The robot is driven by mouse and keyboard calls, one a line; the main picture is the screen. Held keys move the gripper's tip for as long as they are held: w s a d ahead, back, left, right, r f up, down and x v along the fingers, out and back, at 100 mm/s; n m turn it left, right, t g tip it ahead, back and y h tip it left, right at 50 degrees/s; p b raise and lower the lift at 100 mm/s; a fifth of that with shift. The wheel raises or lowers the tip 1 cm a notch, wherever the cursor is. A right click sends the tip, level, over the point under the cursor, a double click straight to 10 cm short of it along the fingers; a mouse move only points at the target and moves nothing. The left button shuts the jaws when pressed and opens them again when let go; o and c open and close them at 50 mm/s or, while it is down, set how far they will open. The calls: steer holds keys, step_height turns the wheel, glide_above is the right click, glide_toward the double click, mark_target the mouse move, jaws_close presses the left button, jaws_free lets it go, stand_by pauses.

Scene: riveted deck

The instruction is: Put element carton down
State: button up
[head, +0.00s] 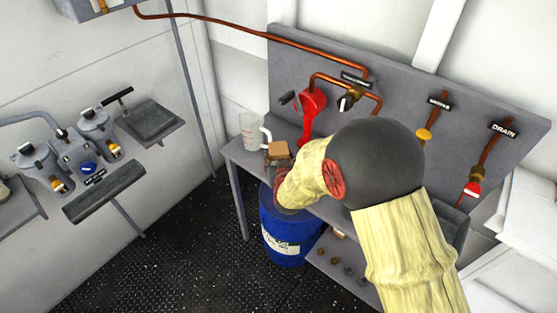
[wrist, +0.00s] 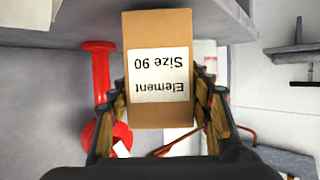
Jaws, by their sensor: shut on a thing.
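The element carton (wrist: 158,60) is a brown box with a white label reading "Element Size 90", upside down in the wrist view. My gripper (wrist: 158,105) is shut on it, with a finger against each side. In the head view the carton (head: 278,151) shows at the end of my arm, by the left part of the grey bench (head: 240,158). Most of my gripper (head: 278,164) is hidden by my arm there. I cannot tell whether the carton touches the bench.
A clear jug (head: 249,131) stands on the bench close behind the carton. A blue drum (head: 283,237) stands below my forearm. Dark deck floor (head: 185,250) is open at left.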

steer(key=shift+f, duration=0.3)
steer(key=shift+f, duration=0.2)
steer(key=o, duration=1.3)
